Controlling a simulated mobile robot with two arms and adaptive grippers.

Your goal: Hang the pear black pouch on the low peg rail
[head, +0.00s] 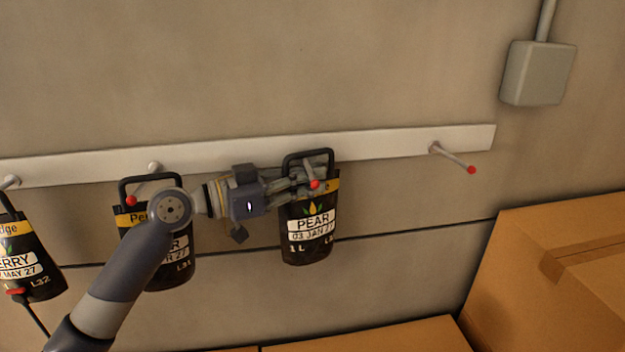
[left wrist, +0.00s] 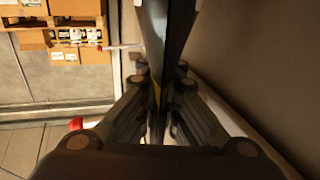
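The pear black pouch (head: 308,232) has a yellow band, a white PEAR label and a black loop handle. It is upright in front of the low peg rail (head: 390,145). A red-tipped peg (head: 315,184) shows inside its handle loop; whether the handle rests on the peg is unclear. My left gripper (head: 300,184) reaches in from the left at the pouch's top, below the handle bar. In the left wrist view its fingers (left wrist: 156,128) are closed on the thin dark pouch (left wrist: 170,30). My right gripper is not in view.
Another pear pouch (head: 172,262) hangs on the peg to the left, partly behind my left arm. A third pouch (head: 30,262) hangs at far left. The right-hand peg (head: 453,157) is bare. Cardboard boxes (head: 550,265) stand at lower right; a grey box (head: 538,73) is on the wall.

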